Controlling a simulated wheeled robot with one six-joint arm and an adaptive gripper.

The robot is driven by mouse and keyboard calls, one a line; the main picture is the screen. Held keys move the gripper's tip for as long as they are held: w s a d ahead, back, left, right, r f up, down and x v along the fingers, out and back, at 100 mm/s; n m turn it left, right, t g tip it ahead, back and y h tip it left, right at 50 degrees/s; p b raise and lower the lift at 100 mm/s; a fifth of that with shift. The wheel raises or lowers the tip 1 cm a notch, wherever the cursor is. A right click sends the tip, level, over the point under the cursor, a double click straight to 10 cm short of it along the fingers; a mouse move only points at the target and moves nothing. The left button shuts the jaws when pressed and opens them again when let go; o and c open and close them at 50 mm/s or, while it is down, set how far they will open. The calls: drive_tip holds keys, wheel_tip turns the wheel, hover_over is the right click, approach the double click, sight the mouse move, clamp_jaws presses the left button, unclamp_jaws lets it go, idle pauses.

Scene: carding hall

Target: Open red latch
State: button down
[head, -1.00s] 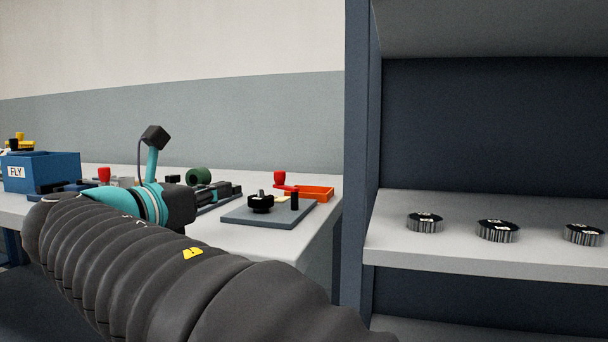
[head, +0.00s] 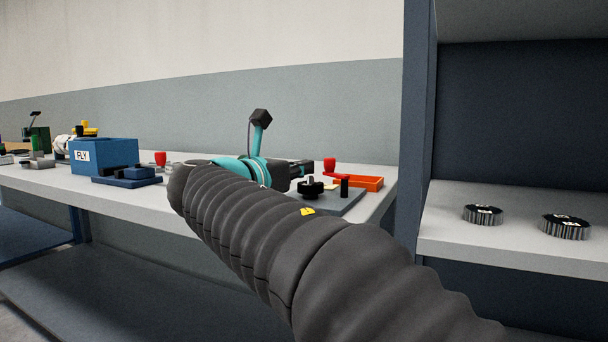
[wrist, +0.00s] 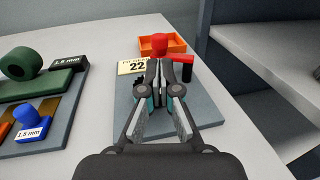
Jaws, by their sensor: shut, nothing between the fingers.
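The red latch (wrist: 184,58) shows in the wrist view as a red bar by a black post, with a red knob (wrist: 160,42) to its left. My gripper hides part of it. In the head view the red knob (head: 330,164) stands behind the grey plate (head: 345,203), near a black post (head: 344,187) and a black knob (head: 310,188). My gripper (wrist: 159,66) is shut and empty, its tips over the plate, in front of the red parts. I cannot tell whether it touches them. In the head view my gripper (head: 303,168) shows just above the black knob.
A green roll (wrist: 22,63) stands further left. A blue FLY box (head: 117,157) is on the bench. A shelf unit (head: 419,130) rises to the right.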

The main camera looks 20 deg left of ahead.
sight(327, 161)
drive_tip(key=x, duration=0.5)
drive_tip(key=shift+w, duration=0.35)
drive_tip(key=shift+w+d+r+h+p, duration=0.1)
drive_tip(key=shift+r+h+p, duration=0.15)
drive_tip(key=shift+p, duration=0.2)
